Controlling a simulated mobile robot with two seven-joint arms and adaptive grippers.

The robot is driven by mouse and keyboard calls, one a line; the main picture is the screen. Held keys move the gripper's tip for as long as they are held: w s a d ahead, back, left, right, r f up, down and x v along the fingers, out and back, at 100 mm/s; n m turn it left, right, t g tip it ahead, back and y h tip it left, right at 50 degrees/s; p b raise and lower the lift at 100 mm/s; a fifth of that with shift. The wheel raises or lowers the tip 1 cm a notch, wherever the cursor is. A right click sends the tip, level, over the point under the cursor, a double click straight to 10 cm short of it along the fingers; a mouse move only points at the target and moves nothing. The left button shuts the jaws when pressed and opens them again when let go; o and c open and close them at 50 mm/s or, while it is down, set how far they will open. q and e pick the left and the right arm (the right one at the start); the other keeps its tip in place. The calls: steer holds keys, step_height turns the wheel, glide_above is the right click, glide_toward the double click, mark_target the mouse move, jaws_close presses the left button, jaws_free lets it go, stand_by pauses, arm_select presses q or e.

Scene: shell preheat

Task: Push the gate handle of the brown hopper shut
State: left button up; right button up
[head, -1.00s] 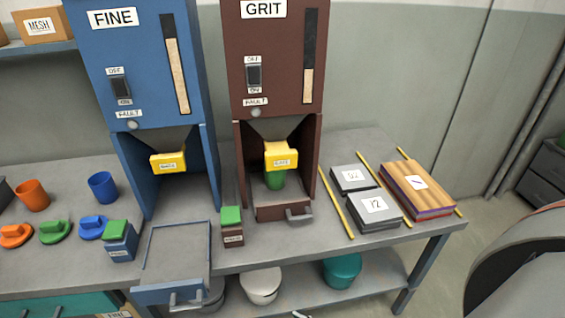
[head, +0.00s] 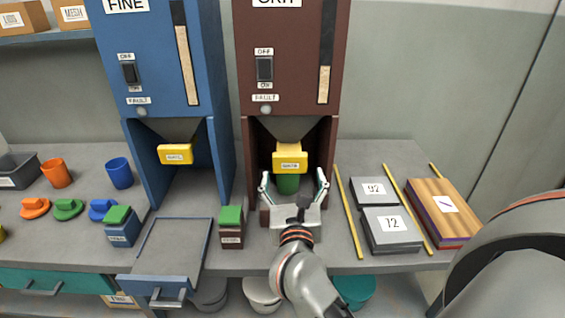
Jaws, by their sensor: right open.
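The brown hopper (head: 285,60) stands at the middle back of the bench, labelled GRIT. Its yellow gate handle (head: 290,160) sits under the funnel and faces me. A green cup (head: 288,184) stands directly below the handle inside the hopper's bay. My right gripper (head: 293,180) is open in front of the bay, one finger on each side of the cup, below the handle. I cannot tell whether it touches anything. It hides most of the brown drawer at the hopper's foot. My left gripper is not in view.
The blue hopper (head: 165,60) with its own yellow handle (head: 175,154) stands to the left. A small brown box with a green top (head: 231,226) is left of my gripper. Grey blocks (head: 391,228), yellow strips and a wooden stack (head: 440,212) lie right.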

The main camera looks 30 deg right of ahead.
mark_target(290, 164)
steer(key=shift+w+f+m+y, duration=0.2)
steer(key=shift+w+m+y, duration=0.1)
steer(key=shift+w+m, duration=0.2)
steer(key=x, duration=0.7)
steer(key=shift+w+f+p, duration=0.1)
steer(key=shift+p, duration=0.2)
steer(key=c, duration=1.6)
steer(key=x, duration=0.4)
steer(key=shift+w+d, duration=0.25)
steer(key=shift+d, duration=0.1)
steer(key=shift+c, duration=0.2)
